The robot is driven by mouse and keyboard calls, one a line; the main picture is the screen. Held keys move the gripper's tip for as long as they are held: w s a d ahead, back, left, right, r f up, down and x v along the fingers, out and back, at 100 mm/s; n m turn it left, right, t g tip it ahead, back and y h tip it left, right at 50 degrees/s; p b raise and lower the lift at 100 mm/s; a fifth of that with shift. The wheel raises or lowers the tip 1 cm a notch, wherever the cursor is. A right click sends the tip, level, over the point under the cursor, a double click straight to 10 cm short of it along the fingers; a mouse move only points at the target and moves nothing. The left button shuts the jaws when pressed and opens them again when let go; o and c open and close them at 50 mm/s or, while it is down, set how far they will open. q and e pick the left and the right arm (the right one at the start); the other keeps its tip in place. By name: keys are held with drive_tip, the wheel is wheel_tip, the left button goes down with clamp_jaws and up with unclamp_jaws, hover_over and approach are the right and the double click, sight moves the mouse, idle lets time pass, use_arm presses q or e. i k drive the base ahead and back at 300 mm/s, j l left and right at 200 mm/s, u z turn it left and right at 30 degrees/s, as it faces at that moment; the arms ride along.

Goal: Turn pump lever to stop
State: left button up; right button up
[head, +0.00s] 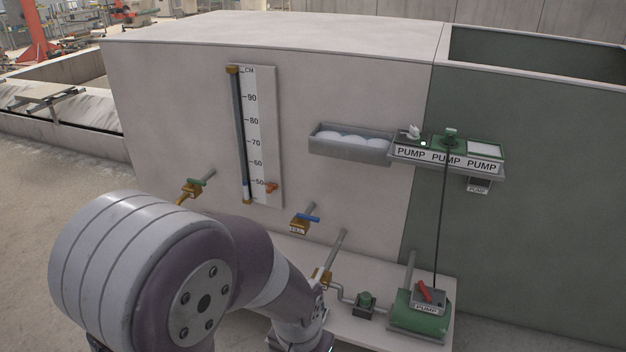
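A red lever (423,291) sits on a grey box labelled PUMP (428,308), on top of a green pump (405,322) at the foot of the tank. The lever is tilted, its upper end toward the left. A dark cable runs from this box up to a shelf with three PUMP labels (447,158). My arm comes in from the left and ends low in the picture, left of the pump and apart from it. Neither gripper's fingers can be seen. No stop mark by the lever can be made out.
Valves with a green handle (195,182), a blue handle (308,218) and a grey pipe (334,252) stick out of the tank wall. A scale (262,135) and a grey tray (345,150) of white round things hang on it. Pipework (347,296) lies left of the pump.

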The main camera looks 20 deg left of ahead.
sight(421, 288)
drive_tip(key=i+z, duration=0.45)
drive_tip(key=i+j+z, duration=0.2)
drive_tip(key=i+z, duration=0.25)
drive_tip(key=i, duration=0.05)
